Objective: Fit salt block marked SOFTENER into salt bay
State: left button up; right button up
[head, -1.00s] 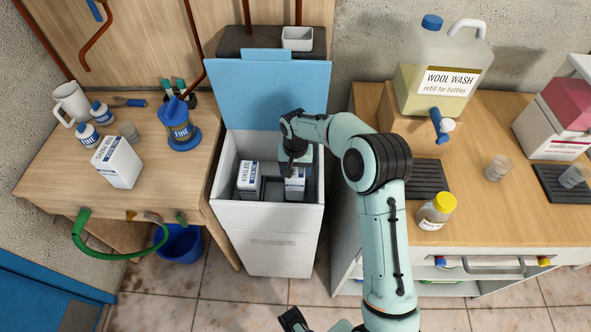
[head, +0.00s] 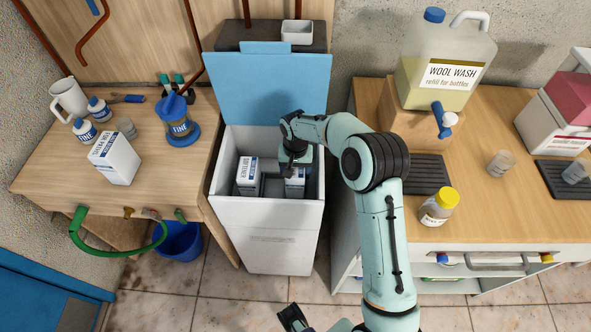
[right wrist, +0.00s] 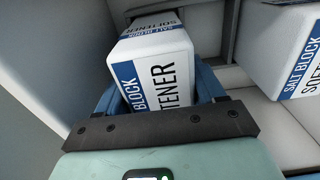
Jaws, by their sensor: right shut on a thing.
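A white salt block with a blue band, marked SOFTENER (right wrist: 170,75), is between the blue fingers of my right gripper (right wrist: 160,100). In the head view this block (head: 295,181) sits inside the right part of the open white bin (head: 268,215), partly hidden by my right gripper (head: 294,163). A second SOFTENER block (head: 247,176) stands to its left in the bin, with a gap between them; it also shows in the right wrist view (right wrist: 286,45). I cannot tell whether the held block rests on the bin floor. My left gripper (head: 292,317) shows only partly at the bottom edge.
A blue lid (head: 268,85) stands open behind the bin. On the right counter are a large wool wash jug (head: 440,75) and a yellow-capped bottle (head: 438,207).

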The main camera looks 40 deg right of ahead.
jog(key=shift+f+b, duration=0.5)
jog(key=shift+f, duration=0.3)
jog(key=o, duration=1.1)
jog(key=shift+o, duration=0.2)
jog(key=shift+r+p, duration=1.75)
jog(key=shift+r, duration=0.7)
